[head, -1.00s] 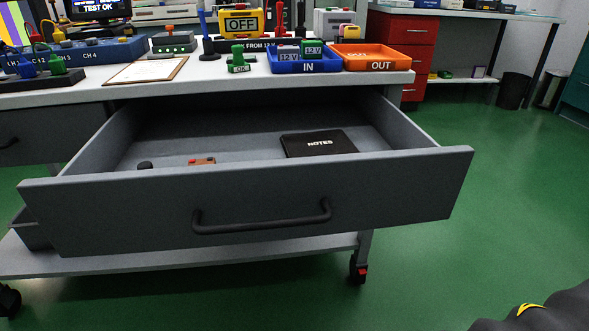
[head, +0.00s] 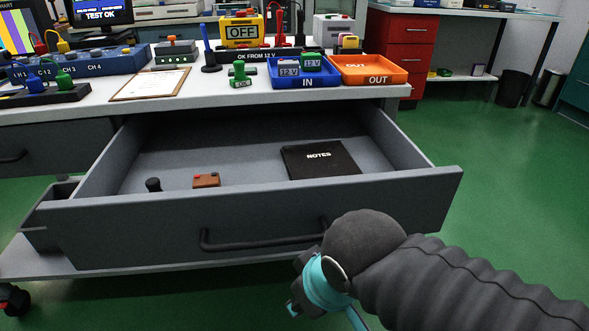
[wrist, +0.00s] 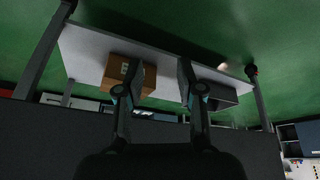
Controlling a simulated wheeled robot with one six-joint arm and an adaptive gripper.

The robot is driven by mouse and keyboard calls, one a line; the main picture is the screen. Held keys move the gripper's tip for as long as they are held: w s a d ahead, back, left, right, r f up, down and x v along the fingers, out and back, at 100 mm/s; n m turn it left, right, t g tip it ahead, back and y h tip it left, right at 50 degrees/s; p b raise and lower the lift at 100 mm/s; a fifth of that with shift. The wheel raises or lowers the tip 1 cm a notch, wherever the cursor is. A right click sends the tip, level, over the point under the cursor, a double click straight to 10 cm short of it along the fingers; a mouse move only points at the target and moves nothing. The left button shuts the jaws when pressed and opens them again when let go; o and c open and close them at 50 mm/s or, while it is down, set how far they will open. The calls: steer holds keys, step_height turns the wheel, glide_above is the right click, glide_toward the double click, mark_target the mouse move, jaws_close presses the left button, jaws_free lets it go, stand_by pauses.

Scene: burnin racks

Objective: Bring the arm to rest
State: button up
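My arm reaches in from the lower right of the head view, in front of the drawer. My gripper (head: 322,306) hangs at its end, just below and right of the drawer handle (head: 265,242), partly cut off by the lower picture edge. In the wrist view my gripper (wrist: 157,78) shows two fingers spread apart with nothing between them. The grey drawer (head: 250,225) stands pulled out under the bench. It holds a black notebook (head: 320,160), a small brown block (head: 206,180) and a dark knob-like piece (head: 153,184). I cannot tell whether my gripper touches the drawer.
The bench top (head: 200,92) carries a blue IN tray (head: 308,82), an orange OUT tray (head: 378,80), a green stamp-like piece (head: 240,74) and a clipboard (head: 150,84). A lower shelf with a cardboard box (wrist: 125,75) shows in the wrist view. Green floor is free at right.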

steer(key=w+d+r+m+h+p, duration=0.1)
steer(key=d+r+m, duration=0.1)
steer(key=d, duration=0.5)
steer(key=w+d+r+m+t+h+p, duration=0.1)
steer(key=d+r+m, duration=0.1)
steer(key=d+m, duration=0.3)
steer(key=shift+w+d+r+t+p, duration=0.3)
steer(key=shift+d+r+p, duration=0.1)
steer(key=shift+d, duration=0.5)
